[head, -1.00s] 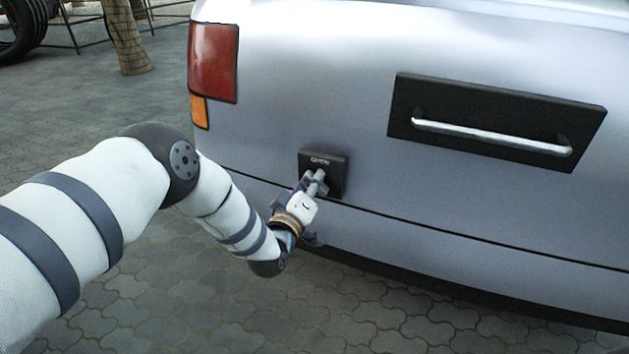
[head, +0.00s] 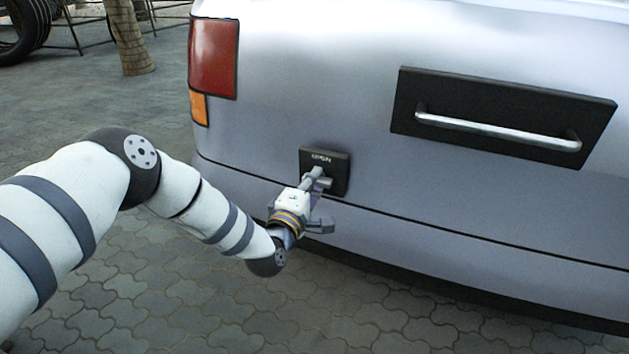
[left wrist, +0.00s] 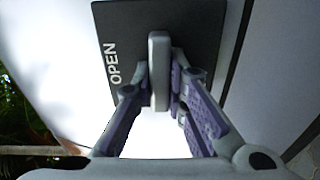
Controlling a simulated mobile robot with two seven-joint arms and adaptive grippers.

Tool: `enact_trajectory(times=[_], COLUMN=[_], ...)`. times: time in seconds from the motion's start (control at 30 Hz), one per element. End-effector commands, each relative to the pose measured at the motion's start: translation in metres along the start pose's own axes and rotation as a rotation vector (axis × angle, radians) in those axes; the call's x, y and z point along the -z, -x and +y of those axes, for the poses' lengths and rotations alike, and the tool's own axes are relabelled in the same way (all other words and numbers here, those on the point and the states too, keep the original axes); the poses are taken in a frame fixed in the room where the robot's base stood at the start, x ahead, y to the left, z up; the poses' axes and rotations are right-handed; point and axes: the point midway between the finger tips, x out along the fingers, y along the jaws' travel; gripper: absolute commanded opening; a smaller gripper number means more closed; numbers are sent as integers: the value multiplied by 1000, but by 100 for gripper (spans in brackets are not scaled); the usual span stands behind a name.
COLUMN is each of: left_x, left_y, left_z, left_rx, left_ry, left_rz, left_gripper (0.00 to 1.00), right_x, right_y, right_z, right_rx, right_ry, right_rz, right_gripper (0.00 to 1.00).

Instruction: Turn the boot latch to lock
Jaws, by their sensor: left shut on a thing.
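The boot latch is a black square plate (head: 338,160) low on the silver car's rear, left of the big handle. Its grey lever (left wrist: 159,70) stands out from the plate, its long side parallel to the word OPEN in the left wrist view. OPEN is printed on the plate (left wrist: 205,30) at the left there. My left gripper (head: 316,180) is shut on the lever, with one finger on each side of it. The fingers and wrist hide part of the lever in the head view. My right gripper is not in view.
A black panel with a metal bar handle (head: 498,132) sits on the boot to the right. A red tail light (head: 214,58) is at the car's left corner. The bumper (head: 430,250) runs below the latch. Open paving (head: 80,110) lies left of the car.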

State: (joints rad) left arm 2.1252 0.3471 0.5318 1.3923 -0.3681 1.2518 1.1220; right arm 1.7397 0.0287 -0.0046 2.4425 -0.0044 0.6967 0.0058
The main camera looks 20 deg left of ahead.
Motion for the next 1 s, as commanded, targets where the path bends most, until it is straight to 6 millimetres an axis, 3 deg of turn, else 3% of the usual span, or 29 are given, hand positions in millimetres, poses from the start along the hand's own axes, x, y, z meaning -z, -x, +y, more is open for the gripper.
enact_trajectory(times=[0.57, 0.6, 0.7, 1.0], left_x=[-2, -2, -2, -1], left_y=[1, 1, 1, 3], left_z=[-2, -2, -1, -1], left_rx=[4, 4, 3, 3], left_ry=[33, 33, 33, 32], left_rz=[-4, -4, -4, -2], left_gripper=[0, 15, 33, 33], right_x=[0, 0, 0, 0], right_y=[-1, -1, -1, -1], right_z=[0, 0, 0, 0], right_rx=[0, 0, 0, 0], right_ry=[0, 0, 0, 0], right_rz=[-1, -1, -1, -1], right_gripper=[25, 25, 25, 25])
